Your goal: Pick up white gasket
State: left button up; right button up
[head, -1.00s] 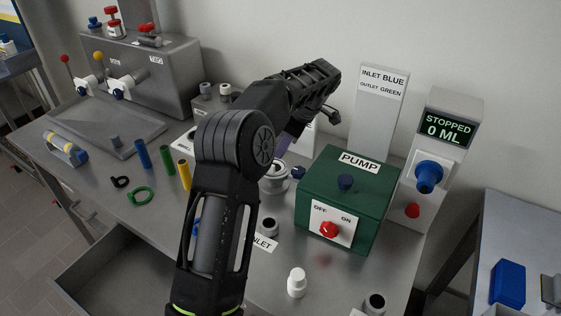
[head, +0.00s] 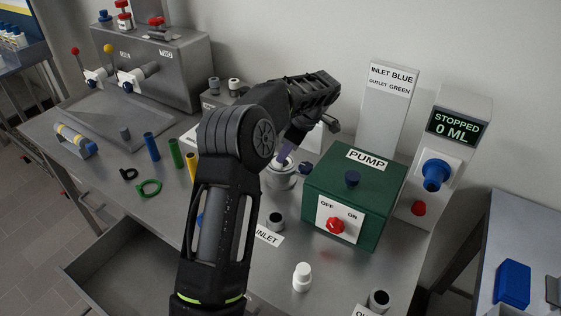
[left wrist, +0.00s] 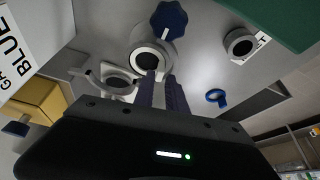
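A white ring, which looks like the white gasket (left wrist: 149,62), shows in the left wrist view at the round mouth of a grey metal cup. The cup (head: 282,182) stands left of the green pump in the head view. My left gripper (head: 285,157) points down at the cup's top. In the left wrist view its two purple fingers (left wrist: 160,84) have a narrow light gap between them, and their tips are at the ring's near edge. I cannot tell whether they touch it. My right gripper is not in view.
The green pump box (head: 355,195) stands close right of the cup. A blue ring (left wrist: 216,97) lies on the bench; a green ring (head: 149,189) and black ring (head: 129,174) lie left. An open drawer (head: 125,265) juts out at front left.

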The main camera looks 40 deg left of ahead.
pick_arm(q)
jog(key=p+x, duration=0.1)
jog(key=x, duration=0.2)
jog(key=shift+a+f, duration=0.1)
jog(key=shift+f, duration=0.1)
jog(key=shift+c, duration=0.5)
grip_shut()
